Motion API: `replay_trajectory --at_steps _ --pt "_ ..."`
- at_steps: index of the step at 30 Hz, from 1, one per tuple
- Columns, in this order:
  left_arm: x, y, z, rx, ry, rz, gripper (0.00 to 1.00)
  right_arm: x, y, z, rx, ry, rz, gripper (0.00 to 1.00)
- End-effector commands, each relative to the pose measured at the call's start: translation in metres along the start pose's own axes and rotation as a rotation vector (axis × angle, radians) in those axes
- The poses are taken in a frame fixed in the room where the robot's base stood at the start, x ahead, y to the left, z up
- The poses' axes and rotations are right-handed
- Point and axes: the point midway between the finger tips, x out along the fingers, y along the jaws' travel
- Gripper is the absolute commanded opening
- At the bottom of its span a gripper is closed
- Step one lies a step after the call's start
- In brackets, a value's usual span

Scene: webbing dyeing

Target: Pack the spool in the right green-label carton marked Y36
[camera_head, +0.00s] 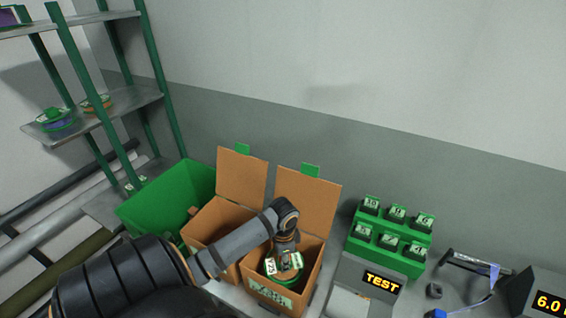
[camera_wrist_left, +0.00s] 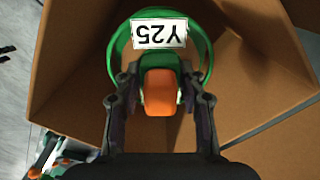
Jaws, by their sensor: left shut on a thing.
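The spool (camera_head: 270,277) has a green rim and a white tag; in the left wrist view the spool (camera_wrist_left: 205,55) shows an upside-down tag that seems to read Y25. My left gripper (camera_head: 287,250) reaches down into the right carton (camera_head: 312,272) and is shut on the spool's orange middle; it also shows in the left wrist view (camera_wrist_left: 160,82). The spool is within the carton's opening; whether it touches the bottom I cannot tell. The carton's lid stands up with a green tab, and its front label is too small to read surely. My right gripper is out of view.
A second open carton (camera_head: 240,185) stands left of it, beside a green bin (camera_head: 165,205). A green rack (camera_head: 390,238) of labelled blocks and a TEST box (camera_head: 380,282) stand to the right. A shelf (camera_head: 95,120) with spools is at the far left.

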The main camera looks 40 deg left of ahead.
Motion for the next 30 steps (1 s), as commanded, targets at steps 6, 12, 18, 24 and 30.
replay_trajectory --at_steps 6,12,18,24,30 --pt "0.020 0.000 0.000 0.001 0.001 -0.001 0.00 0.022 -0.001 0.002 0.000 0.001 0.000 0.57" --pt "0.034 0.000 -0.001 0.001 0.001 -0.002 0.00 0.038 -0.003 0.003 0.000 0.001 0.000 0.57" --pt "0.048 0.000 -0.001 -0.001 0.002 0.001 0.00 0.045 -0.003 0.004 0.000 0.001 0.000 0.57" --pt "0.064 0.000 0.000 0.000 0.001 0.000 0.00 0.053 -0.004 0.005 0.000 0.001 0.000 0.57" --pt "0.074 0.000 -0.001 0.000 0.002 0.000 0.00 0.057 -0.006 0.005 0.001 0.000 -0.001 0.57"
